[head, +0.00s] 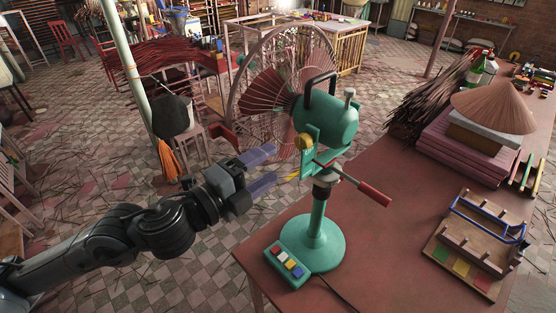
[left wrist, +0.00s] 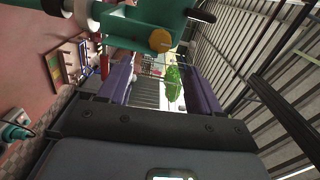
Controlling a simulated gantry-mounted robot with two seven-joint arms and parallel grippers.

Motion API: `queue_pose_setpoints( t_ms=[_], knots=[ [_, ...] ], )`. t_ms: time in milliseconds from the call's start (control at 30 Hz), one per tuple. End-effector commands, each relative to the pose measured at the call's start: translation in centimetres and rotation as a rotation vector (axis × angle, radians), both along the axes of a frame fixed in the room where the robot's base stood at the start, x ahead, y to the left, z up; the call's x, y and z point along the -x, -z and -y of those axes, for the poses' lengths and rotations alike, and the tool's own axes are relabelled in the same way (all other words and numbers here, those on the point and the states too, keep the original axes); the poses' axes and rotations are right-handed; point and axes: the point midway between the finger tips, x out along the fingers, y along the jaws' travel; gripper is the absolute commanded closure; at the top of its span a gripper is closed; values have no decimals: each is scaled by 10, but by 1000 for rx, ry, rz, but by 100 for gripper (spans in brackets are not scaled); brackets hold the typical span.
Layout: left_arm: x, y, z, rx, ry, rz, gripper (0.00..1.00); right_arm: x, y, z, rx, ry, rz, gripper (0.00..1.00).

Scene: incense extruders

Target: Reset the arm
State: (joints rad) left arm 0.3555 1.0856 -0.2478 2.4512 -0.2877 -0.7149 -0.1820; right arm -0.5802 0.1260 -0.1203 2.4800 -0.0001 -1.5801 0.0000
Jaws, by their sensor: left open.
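My left gripper (head: 270,166) reaches in from the left, its two purple fingers spread apart with nothing between them. Its fingertips are close to the left side of a green fan (head: 332,120) on a round-based stand; whether they touch it I cannot tell. The fan has a yellow knob (head: 303,141) and a red-handled lever (head: 374,193). In the left wrist view the open fingers (left wrist: 158,75) frame empty space, with the yellow knob (left wrist: 160,40) just beyond them. My right gripper is not in view.
The fan stands at the left edge of a reddish table (head: 380,240), beside a button box (head: 290,265). To the right are a wooden rack (head: 475,240), pink stacked boxes (head: 465,150), a conical hat (head: 495,106) and stick bundles (head: 430,100). The table's middle is clear.

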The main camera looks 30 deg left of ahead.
Motion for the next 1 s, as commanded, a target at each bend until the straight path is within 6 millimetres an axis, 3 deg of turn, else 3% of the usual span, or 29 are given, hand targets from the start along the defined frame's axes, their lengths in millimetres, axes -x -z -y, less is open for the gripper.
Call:
queue_pose_setpoints(
  t_ms=[200,733,867,1000],
  knots=[
    [10,0,-2,-1,2,-1,36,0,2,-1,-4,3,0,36],
    [11,5,-3,-1,3,-11,36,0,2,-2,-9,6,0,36],
    [13,31,2,26,10,-69,36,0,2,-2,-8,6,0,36],
    [23,85,19,145,30,-199,36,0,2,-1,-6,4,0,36]
  ],
)
